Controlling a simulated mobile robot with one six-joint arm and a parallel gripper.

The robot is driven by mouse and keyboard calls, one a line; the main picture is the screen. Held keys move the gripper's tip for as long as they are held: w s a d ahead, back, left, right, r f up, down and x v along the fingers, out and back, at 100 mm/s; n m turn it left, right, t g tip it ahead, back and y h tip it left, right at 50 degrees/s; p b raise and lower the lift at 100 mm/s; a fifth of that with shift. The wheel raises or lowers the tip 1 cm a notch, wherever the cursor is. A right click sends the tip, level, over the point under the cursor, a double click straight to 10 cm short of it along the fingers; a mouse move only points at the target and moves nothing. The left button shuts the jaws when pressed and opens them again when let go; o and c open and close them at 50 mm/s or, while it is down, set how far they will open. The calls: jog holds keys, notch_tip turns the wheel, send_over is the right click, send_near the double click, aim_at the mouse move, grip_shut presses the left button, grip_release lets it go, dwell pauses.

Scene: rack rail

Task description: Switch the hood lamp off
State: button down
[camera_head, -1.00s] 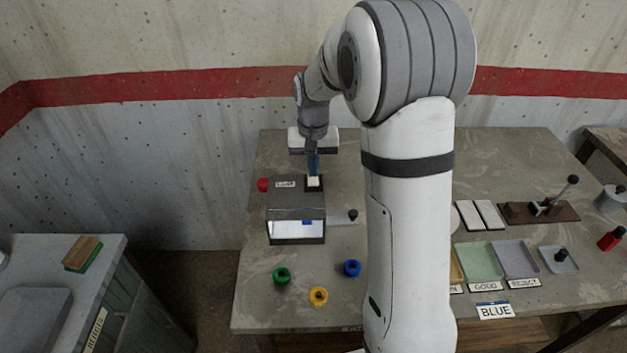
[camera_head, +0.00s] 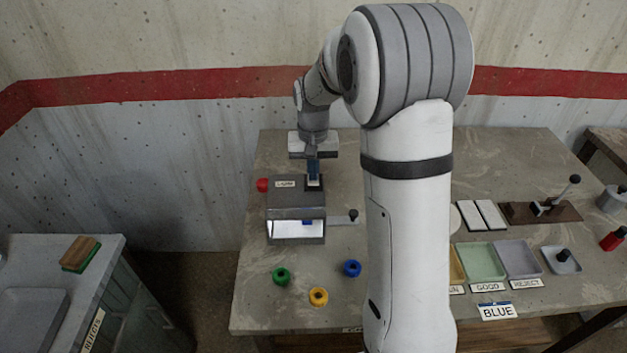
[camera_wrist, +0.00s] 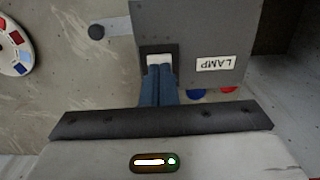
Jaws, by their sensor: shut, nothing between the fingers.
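The grey hood (camera_head: 296,199) stands at the left of the table, with a lit, bright opening (camera_head: 297,229) at its front. A LAMP label (camera_head: 285,184) is on its top, and it also reads upside down in the wrist view (camera_wrist: 216,63). Beside the label is a white rocker switch (camera_wrist: 158,60) in a dark frame. My gripper (camera_wrist: 159,72) is shut, its blue fingertips at the edge of the switch and partly covering it. In the head view my gripper (camera_head: 314,177) points down onto the switch. Whether the tips press it cannot be told.
A red knob (camera_head: 263,185) is at the hood's left side, and a black-knobbed lever (camera_head: 353,215) sticks out at its right. Trays (camera_head: 481,262) stand at the right.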

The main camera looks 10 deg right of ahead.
jog(key=shift+f+b, duration=0.3)
jog(key=shift+f, duration=0.2)
jog(key=shift+r, duration=0.2)
jog(key=shift+r+p, duration=2.5)
jog(key=shift+r, duration=0.9)
jog(key=s+r+n+t, duration=0.1)
jog(key=s+r, duration=0.2)
jog(key=s, duration=1)
jog(key=s+r+n+t, duration=0.1)
jog(key=s+r, duration=0.3)
jog(key=s, duration=0.8)
jog(key=shift+s+r+t+b, duration=0.2)
jog(key=shift+s+t+b, duration=0.15)
jog(key=shift+t, duration=0.35)
jog(key=shift+d, duration=0.1)
